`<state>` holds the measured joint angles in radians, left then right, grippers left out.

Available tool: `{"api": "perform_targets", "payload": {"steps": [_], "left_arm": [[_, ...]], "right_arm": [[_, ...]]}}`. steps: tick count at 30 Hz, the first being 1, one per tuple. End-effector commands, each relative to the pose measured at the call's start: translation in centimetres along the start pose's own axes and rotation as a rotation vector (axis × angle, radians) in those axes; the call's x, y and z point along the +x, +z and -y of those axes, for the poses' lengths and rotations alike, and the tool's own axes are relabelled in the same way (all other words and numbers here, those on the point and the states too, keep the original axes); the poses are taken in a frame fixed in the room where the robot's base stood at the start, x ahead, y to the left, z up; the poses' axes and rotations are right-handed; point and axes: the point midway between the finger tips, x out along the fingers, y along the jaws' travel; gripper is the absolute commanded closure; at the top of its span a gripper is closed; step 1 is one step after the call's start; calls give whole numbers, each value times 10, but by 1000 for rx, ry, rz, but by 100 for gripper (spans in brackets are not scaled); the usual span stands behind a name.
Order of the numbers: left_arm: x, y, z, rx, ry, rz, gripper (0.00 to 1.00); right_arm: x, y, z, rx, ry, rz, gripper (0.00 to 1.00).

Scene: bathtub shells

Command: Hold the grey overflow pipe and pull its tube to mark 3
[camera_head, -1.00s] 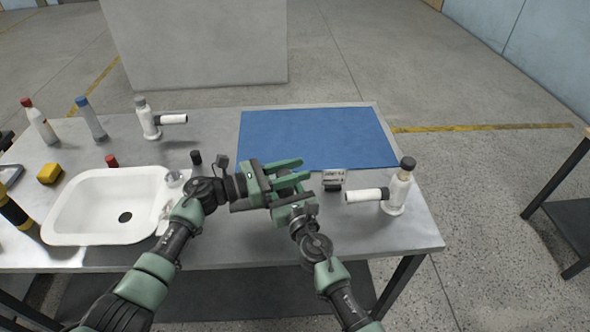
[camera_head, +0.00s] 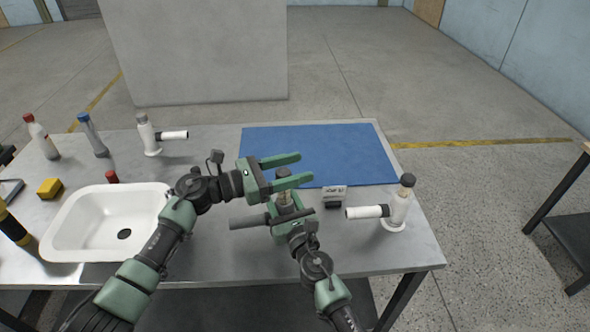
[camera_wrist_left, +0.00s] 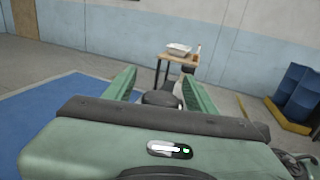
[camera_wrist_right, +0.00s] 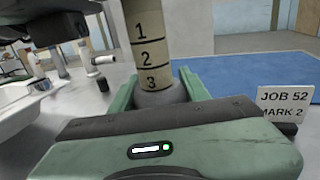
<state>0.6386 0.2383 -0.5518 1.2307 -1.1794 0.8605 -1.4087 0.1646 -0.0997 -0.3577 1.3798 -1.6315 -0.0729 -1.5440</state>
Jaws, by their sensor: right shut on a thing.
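My right gripper (camera_wrist_right: 158,92) is shut on the grey overflow pipe (camera_wrist_right: 164,96), which stands upright. Its dark grey side spout (camera_head: 255,220) points left in the head view. The beige tube (camera_wrist_right: 145,45) rises out of the grey body and shows marks 1, 2 and 3 from top to bottom. Mark 3 lies just above the body's rim. The tube's dark cap (camera_head: 284,174) shows by my left gripper (camera_head: 298,167), which is open with its fingers apart. In the left wrist view the cap (camera_wrist_left: 163,98) appears between the fingers, with room on both sides.
A small card (camera_wrist_right: 284,105) reads JOB 52, MARK 2. White overflow pipes stand at the right (camera_head: 398,205) and back left (camera_head: 149,135). A white basin (camera_head: 75,215), bottles and a yellow block (camera_head: 50,188) are left. The blue mat (camera_head: 330,150) is clear.

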Motion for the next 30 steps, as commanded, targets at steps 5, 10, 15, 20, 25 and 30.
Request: {"api": "perform_targets", "payload": {"steps": [5, 10, 15, 20, 25, 30], "left_arm": [[0, -1, 1, -1, -2, -1, 44], [-3, -2, 1, -2, -2, -2, 44], [-26, -3, 0, -1, 2, -4, 44], [-61, -2, 0, -1, 2, -5, 44], [-94, -2, 0, -1, 1, -3, 44], [-114, -1, 0, -1, 0, -2, 44]], "right_arm": [[0, -1, 0, 0, 0, -2, 100], [0, -1, 0, -1, 0, -2, 100], [0, -1, 0, -1, 0, -2, 100], [0, -1, 0, -1, 0, -2, 100], [0, -1, 0, -1, 0, -2, 100], [0, -1, 0, 0, 1, -2, 100]]}}
